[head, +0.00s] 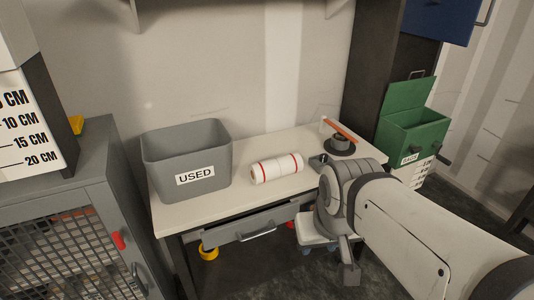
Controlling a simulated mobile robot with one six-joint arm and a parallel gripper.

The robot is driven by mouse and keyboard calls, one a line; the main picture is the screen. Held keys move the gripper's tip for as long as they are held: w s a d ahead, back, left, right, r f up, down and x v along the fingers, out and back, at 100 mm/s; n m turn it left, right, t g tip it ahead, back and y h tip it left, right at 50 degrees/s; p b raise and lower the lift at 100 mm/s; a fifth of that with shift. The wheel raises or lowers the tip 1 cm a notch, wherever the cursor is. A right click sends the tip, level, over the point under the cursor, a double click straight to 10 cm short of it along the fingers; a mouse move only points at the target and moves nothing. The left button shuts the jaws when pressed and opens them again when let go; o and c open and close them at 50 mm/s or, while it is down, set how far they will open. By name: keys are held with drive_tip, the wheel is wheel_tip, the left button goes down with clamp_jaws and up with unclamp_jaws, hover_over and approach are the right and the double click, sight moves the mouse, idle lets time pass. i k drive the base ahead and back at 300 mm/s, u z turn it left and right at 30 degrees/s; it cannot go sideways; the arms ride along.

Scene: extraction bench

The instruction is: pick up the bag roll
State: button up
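The bag roll (276,168) is a white cylinder with red bands. It lies on its side on the bench top (245,208), to the right of the grey bin marked USED. My gripper (350,272) hangs at the end of my arm, in front of the bench's right part and below its top. It is apart from the roll. Its fingers are small and partly hidden by the wrist, so I cannot tell whether they are open or shut.
The grey USED bin (187,162) takes up the bench's left part. A dark round holder (341,144) with an orange-brown bar stands at the back right. A drawer (250,226) sits under the top. A grey mesh cabinet (75,225) stands left, a green open box (412,130) right.

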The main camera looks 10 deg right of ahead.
sight(275, 168)
drive_tip(key=u, duration=0.05)
drive_tip(key=i, duration=0.95)
drive_tip(key=z, duration=0.05)
